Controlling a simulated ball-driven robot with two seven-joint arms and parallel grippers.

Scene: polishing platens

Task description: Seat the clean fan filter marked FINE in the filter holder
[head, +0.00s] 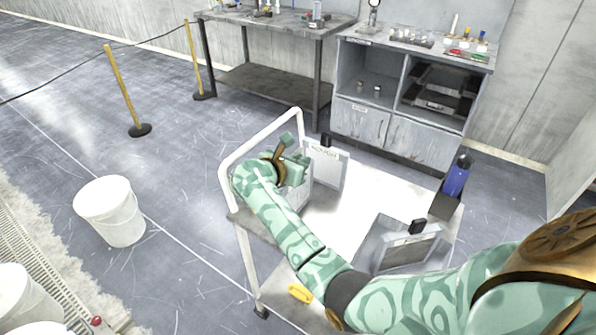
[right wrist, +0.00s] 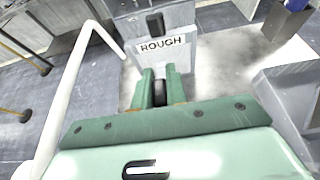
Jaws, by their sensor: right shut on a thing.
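My right gripper (head: 297,165) is over the left end of the white cart. In the right wrist view its fingers (right wrist: 160,90) are shut on a small dark tab (right wrist: 160,93); what the tab belongs to is mostly hidden below the hand. Just beyond stands an upright pale panel (head: 327,168) with a black tab on top; in the right wrist view this panel (right wrist: 178,65) reads ROUGH. A grey box-like unit (head: 372,248) with a dark-faced panel (head: 410,252) and black tab stands nearer on the cart. I cannot read FINE anywhere or tell which unit is the holder. My left gripper is out of view.
The white cart (head: 375,185) has a raised rail (head: 228,160) at its left end and clear top between the panels. A blue item (head: 457,177) stands at its right. A yellow item (head: 300,292) lies below. A bucket (head: 110,211) stands left; a workbench (head: 275,20) and cabinet (head: 358,119) stand behind.

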